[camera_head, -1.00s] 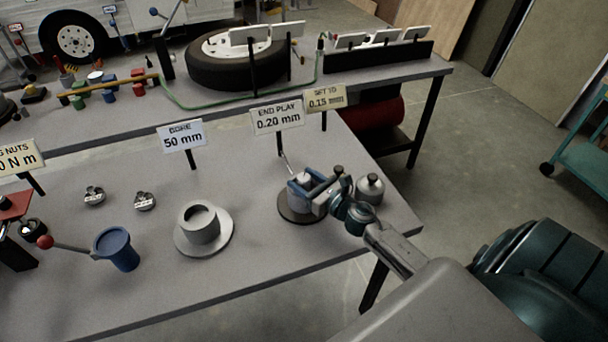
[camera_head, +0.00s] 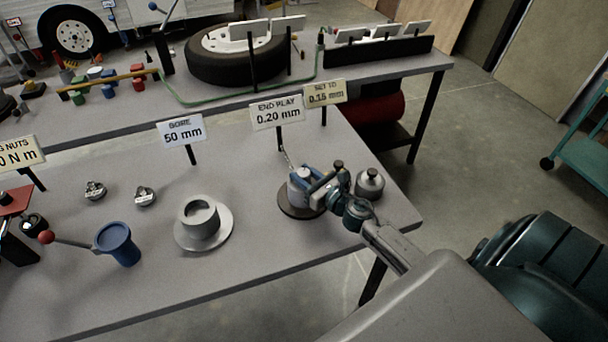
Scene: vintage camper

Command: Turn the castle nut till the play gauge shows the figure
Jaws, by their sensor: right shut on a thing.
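My right gripper (camera_head: 314,186) is shut at the top of the hub stand near the right end of the bench. The castle nut is hidden between its fingers. The grey hub (camera_head: 296,198) stands on a dark round base (camera_head: 289,209). The end play sign (camera_head: 277,113) behind it reads 0.20 mm. The set-to sign (camera_head: 325,93) beside it reads 0.15 mm. A thin rod (camera_head: 287,158) rises behind the hub. My left gripper is not in view.
A grey lidded pot (camera_head: 369,184) stands just right of my gripper. A flanged hub (camera_head: 203,223), a blue cup (camera_head: 118,244) and two small metal parts lie to the left on the bench (camera_head: 250,243). A wheel (camera_head: 240,55) lies on the rear bench.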

